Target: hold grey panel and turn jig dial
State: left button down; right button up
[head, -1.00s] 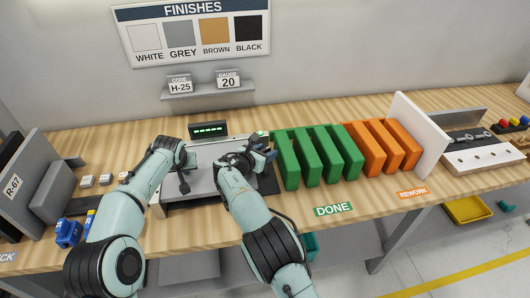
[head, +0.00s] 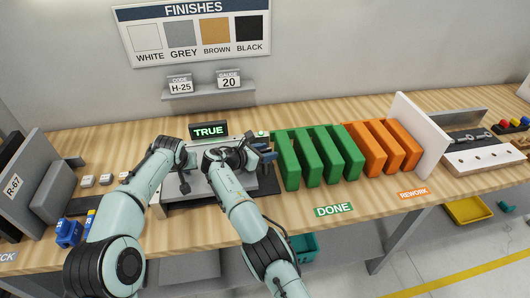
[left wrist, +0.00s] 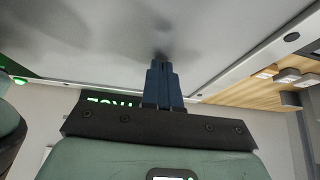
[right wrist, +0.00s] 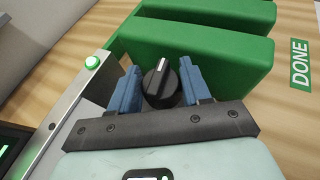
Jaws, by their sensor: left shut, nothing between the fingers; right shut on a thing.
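The grey panel (head: 201,187) lies flat on the jig; my arms cover part of it. It fills the upper left wrist view (left wrist: 110,35). My left gripper (left wrist: 162,65) is shut and empty, its blue fingertips against or very close to the panel's face. The black jig dial (right wrist: 161,92), with a white pointer line, sits at the jig's right side. My right gripper (right wrist: 160,75) has one blue finger on each side of the dial and is shut on it. In the head view this gripper (head: 265,152) hides the dial. The jig display (head: 209,130) reads TRUE in green.
Green DONE slots (head: 318,157) stand close beside my right gripper, with orange REWORK slots (head: 387,147) beyond. A green-lit button (right wrist: 92,62) is on the jig's rail near the dial.

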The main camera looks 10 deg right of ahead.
jog(key=shift+s+d+r, duration=0.1)
jog(key=shift+d+r, duration=0.1)
jog(key=shift+d, duration=0.2)
jog(key=o, duration=0.7)
jog(key=shift+f, duration=0.15)
jog(key=shift+a+f, duration=0.1)
jog(key=shift+a, duration=0.05)
jog(key=shift+a+n+t, duration=0.1)
jog(key=shift+n+t, duration=0.2)
jog(key=shift+n, duration=0.1)
jog(key=shift+n+t+y, duration=0.3)
jog(key=shift+y, duration=0.1)
